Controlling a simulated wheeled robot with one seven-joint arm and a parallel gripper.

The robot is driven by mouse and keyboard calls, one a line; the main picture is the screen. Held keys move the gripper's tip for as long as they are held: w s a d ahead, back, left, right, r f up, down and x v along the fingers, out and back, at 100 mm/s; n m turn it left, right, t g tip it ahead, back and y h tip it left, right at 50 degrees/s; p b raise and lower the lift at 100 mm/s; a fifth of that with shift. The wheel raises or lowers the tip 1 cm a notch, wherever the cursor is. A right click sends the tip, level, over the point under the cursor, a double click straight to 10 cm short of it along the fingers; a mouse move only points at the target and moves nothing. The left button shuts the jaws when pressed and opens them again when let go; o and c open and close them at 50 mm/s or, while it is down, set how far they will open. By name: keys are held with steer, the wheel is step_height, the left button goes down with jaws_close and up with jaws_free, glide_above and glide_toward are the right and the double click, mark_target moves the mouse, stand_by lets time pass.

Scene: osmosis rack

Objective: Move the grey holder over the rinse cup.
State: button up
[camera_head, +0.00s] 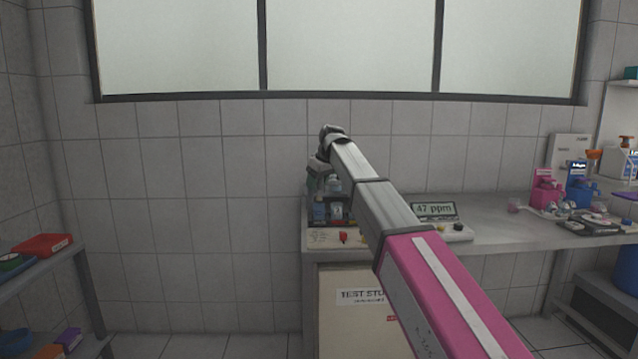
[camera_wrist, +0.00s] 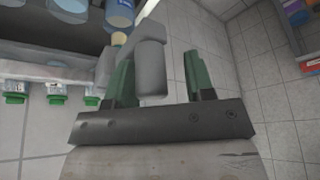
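In the wrist view, a grey holder (camera_wrist: 150,72) with a rounded handle-like part lies between the two green fingers of my gripper (camera_wrist: 160,80). The left finger is close beside it, and contact cannot be told. A gap shows between the holder and the right finger, so my gripper is open. The holder's grey frame reaches left and up toward a rack. In the head view my arm hides the gripper and the holder. I cannot tell which vessel is the rinse cup; clear blue-tinted containers (camera_wrist: 118,12) show at the top of the wrist view.
Several green-capped bottles (camera_wrist: 56,90) hang at the left of the wrist view. A shelf with a red tray (camera_head: 42,245) stands left; floor between is clear.

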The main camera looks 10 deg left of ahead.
steer(key=v, duration=1)
steer(key=shift+d+r, duration=0.15)
steer(key=shift+r, duration=0.2)
